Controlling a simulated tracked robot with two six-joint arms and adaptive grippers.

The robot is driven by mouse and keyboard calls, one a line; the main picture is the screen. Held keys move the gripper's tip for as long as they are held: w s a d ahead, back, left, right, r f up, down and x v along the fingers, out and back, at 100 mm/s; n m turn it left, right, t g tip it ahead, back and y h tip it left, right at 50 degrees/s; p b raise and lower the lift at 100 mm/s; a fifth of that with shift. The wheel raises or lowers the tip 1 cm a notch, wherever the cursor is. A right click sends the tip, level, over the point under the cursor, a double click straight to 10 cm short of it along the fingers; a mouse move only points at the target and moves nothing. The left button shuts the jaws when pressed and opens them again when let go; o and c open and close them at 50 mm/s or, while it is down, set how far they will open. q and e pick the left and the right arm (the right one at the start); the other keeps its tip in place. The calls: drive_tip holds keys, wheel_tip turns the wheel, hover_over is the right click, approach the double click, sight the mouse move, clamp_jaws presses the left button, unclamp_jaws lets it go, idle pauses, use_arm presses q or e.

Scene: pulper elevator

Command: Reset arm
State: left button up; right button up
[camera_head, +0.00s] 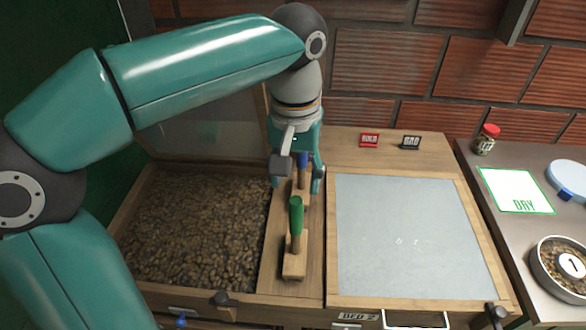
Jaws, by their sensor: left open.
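My left arm reaches in from the left and bends down at the top middle. My left gripper (299,180) points down over the wooden strip between the two beds, with its fingers apart. A blue-handled tool (302,166) stands between or just behind the fingers; I cannot tell whether they touch it. A green-handled tool (296,215) stands in front of it on a small wooden block (294,266). My right gripper is not in view.
A bin of brown beans (195,230) lies left, its raised lid behind my arm. A grey-covered bed (405,235) lies right. Red (369,140) and black (411,142) signs stand behind. A side table holds a red-capped jar (486,140), a DAY card (515,190) and a round tin (560,267).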

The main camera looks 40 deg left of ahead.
use_arm(q)
drive_tip(key=shift+r, duration=0.35)
